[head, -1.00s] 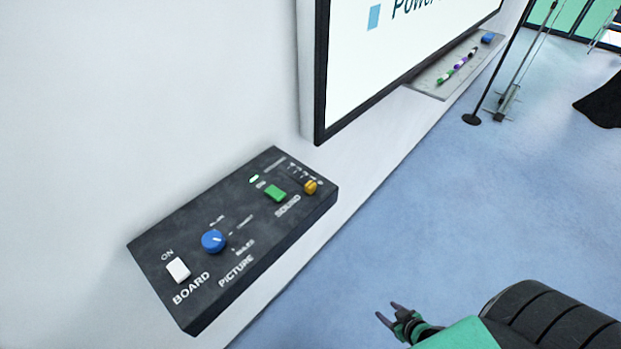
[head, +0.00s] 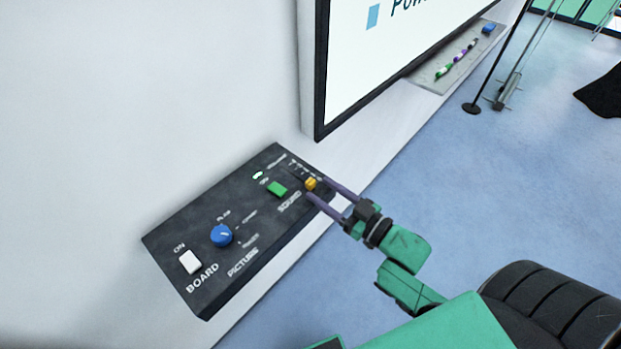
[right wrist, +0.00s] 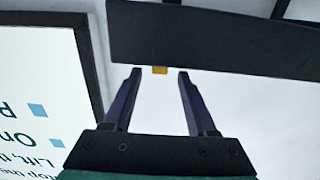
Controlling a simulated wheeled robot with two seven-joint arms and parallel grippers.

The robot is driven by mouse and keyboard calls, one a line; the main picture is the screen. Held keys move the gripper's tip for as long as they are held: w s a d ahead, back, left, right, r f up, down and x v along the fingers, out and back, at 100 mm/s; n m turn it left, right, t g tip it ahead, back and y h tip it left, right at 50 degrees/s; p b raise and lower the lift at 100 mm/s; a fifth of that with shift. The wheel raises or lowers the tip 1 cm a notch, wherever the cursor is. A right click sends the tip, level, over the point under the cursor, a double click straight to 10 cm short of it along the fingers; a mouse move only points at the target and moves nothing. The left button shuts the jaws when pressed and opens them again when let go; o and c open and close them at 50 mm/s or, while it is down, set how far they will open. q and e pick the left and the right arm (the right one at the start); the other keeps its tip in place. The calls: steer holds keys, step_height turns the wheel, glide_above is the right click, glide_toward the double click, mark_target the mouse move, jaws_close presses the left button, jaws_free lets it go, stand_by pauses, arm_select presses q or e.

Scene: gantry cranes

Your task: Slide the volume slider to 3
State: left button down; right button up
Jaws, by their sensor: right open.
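The scale's numbers are too small to read surely. My right gripper (head: 317,188) is open at the panel's right edge, its two fingertips on either side of the knob in the head view. In the right wrist view the knob (right wrist: 160,71) shows small at the panel's edge, between and slightly beyond the open fingers (right wrist: 158,73). I cannot tell whether a finger touches it. My left gripper is out of view.
The panel also bears a green button (head: 277,188), a blue knob (head: 221,236) and a white switch (head: 190,262). A large screen (head: 400,50) hangs above, with a marker tray (head: 440,75) beyond. The floor to the right is clear up to the thin stands (head: 509,90).

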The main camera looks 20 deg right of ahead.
mark_target(313, 185)
steer(key=x, duration=0.4)
steer(key=shift+w+a+p, duration=0.15)
steer(key=shift+w+p, duration=0.1)
steer(key=shift+p, duration=0.05)
jaws_close()
stand_by(1.1)
